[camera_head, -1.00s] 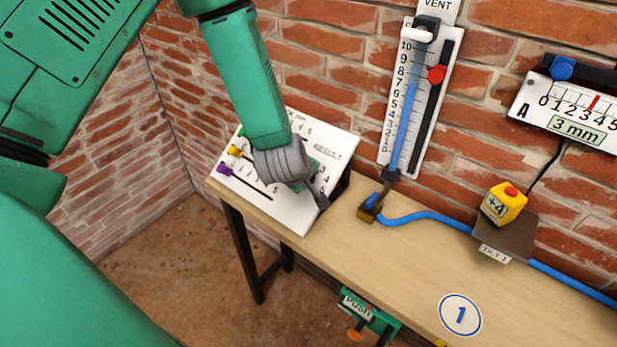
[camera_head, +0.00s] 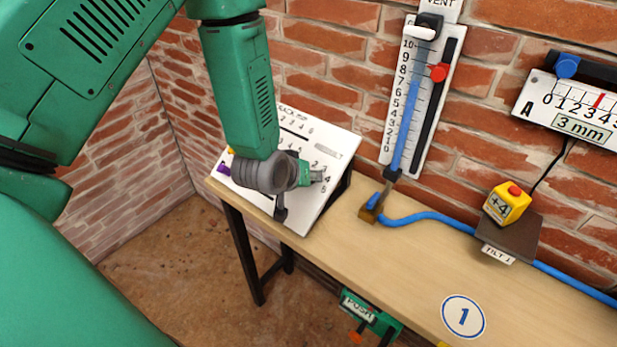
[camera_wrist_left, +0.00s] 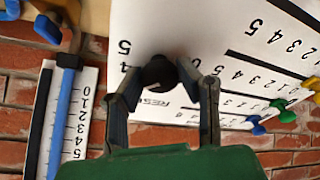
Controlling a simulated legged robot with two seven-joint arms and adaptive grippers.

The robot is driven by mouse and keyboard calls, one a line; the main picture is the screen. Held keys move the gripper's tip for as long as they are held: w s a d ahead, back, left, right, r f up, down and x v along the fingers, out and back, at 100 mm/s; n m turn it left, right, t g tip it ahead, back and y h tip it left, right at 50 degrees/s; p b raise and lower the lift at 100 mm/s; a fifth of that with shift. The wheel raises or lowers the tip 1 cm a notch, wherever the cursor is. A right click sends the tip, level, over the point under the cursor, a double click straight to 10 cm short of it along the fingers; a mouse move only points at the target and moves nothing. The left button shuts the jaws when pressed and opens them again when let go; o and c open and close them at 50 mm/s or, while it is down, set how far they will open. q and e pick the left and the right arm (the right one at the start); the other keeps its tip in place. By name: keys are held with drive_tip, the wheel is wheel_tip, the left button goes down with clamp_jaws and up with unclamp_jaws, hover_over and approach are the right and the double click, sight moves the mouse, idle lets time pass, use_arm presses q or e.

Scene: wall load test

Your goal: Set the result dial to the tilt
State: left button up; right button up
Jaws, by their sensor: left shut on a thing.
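The white sloped result board (camera_head: 290,212) stands at the left end of the workbench; in the left wrist view its face (camera_wrist_left: 180,25) shows printed number scales. My left gripper (camera_head: 317,177) is at the board's right part. In the left wrist view the gripper (camera_wrist_left: 160,75) is shut on a round black knob (camera_wrist_left: 160,72), the result dial, beside a printed 5. The dial's pointer cannot be made out, and the hand hides the dial in the head view. Gauge A (camera_head: 575,107) on the wall has a red mark near 3 to 4 and a "3 mm" display.
A vent gauge (camera_head: 408,110) with a blue column and red slider hangs on the wall. A yellow "+4" block (camera_head: 507,203) sits on the brown TILT 1 plate (camera_head: 510,236). A blue hose (camera_head: 425,217) runs along the bench (camera_head: 400,270). Blue (camera_wrist_left: 258,128), green and yellow slider knobs line the board.

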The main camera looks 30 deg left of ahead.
use_arm(q)
drive_tip(key=shift+w+a+r+m, duration=0.1)
drive_tip(key=shift+m, duration=0.8)
drive_tip(key=o, duration=1.2)
drive_tip(key=shift+c, duration=0.2)
drive_tip(key=v, duration=0.7)
